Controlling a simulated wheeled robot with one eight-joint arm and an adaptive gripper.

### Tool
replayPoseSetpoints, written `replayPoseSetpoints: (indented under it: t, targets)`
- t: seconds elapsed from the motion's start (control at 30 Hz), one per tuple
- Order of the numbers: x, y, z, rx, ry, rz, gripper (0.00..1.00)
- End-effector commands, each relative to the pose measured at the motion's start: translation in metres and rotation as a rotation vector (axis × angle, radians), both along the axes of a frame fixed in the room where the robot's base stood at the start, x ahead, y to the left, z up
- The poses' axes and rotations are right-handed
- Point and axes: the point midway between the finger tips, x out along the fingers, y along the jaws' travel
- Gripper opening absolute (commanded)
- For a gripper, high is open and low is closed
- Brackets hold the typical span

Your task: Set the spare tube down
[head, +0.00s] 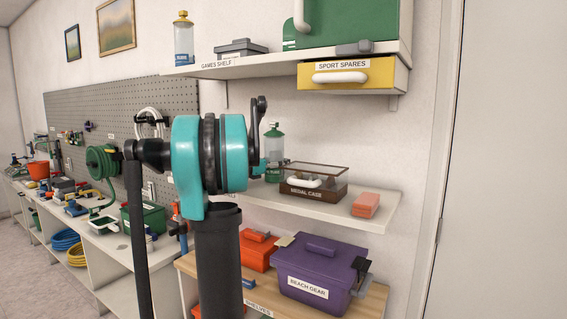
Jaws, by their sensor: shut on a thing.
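My gripper's fingers do not show in the head view. My own teal and black arm fills the middle foreground and covers part of the shelves behind it. I cannot make out a spare tube; if it is in my gripper, it is hidden or out of frame. The middle shelf (340,213) holds a clear bottle with a green cap (274,148), partly behind my arm. A clear-lidded medal case (313,190) and an orange box (366,205) stand to its right.
The upper shelf (195,70) carries a yellow-capped bottle (184,42), a grey case (240,49) and a green box (350,25). A yellow drawer (380,75) hangs below. A purple bin (315,262) stands low. A cluttered bench (105,243) runs left.

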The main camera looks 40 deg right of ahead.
Motion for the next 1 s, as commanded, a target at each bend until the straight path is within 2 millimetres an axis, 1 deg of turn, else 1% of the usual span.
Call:
replayPoseSetpoints:
  t: [0.33, 0.37, 0.57, 0.93, 1.0]
  targets:
    - [0.0002, -0.0001, -0.0027, 0.0, 0.0, 0.0, 0.2]
    - [0.0002, -0.0001, -0.0025, 0.0, 0.0, 0.0, 0.52]
    - [0.0002, -0.0001, -0.0023, 0.0, 0.0, 0.0, 0.77]
    - [0.0001, 0.0002, 0.0002, 0.0, 0.0, 0.0, 0.78]
    - [0.0015, 0.0063, -0.0004, 0.0, 0.0, 0.002, 0.78]
